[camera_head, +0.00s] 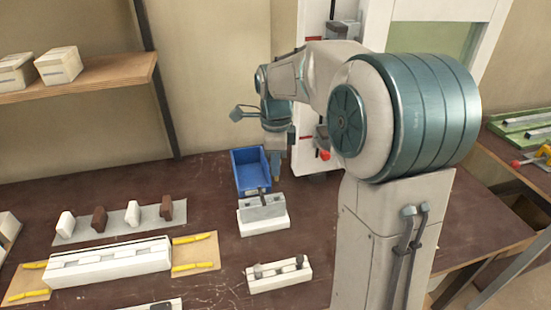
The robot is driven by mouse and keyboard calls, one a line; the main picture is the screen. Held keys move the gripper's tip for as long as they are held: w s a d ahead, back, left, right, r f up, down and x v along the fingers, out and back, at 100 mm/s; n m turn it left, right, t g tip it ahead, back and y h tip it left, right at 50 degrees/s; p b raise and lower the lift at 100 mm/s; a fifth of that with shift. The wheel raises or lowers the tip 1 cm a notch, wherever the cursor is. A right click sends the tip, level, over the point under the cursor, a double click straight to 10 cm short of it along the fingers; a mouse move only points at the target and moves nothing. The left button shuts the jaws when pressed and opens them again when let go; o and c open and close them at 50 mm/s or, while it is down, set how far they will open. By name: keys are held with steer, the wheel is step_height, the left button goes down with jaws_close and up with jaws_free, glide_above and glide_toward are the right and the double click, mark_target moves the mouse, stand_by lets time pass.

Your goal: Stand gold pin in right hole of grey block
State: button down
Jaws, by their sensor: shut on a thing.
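The grey block (263,208) sits on a white base in the middle of the bench, in front of the blue bin. A dark upright piece (263,191) rises at its back; I cannot tell what it is. The block's holes are too small to make out. My gripper (275,170) points down behind the block and above it in the picture, by the bin's right side. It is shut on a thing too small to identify. I cannot pick out the gold pin anywhere in this view.
The blue bin (251,172) stands behind the block. A white holder (279,278) with dark grey pieces is in front. At left are a long white fixture (108,263) and a grey strip (122,223) with several upright pieces.

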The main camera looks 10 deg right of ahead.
steer(key=shift+f+b, duration=1.8)
steer(key=shift+f, duration=0.85)
steer(key=shift+f, duration=0.15)
steer(key=shift+f+b, duration=1.5)
steer(key=shift+f, duration=0.65)
steer(key=c, duration=1.3)
jaws_free()
steer(key=shift+o, duration=0.2)
steer(key=shift+r, duration=0.1)
steer(key=shift+r+p, duration=3.15)
steer(key=shift+r, duration=0.8)
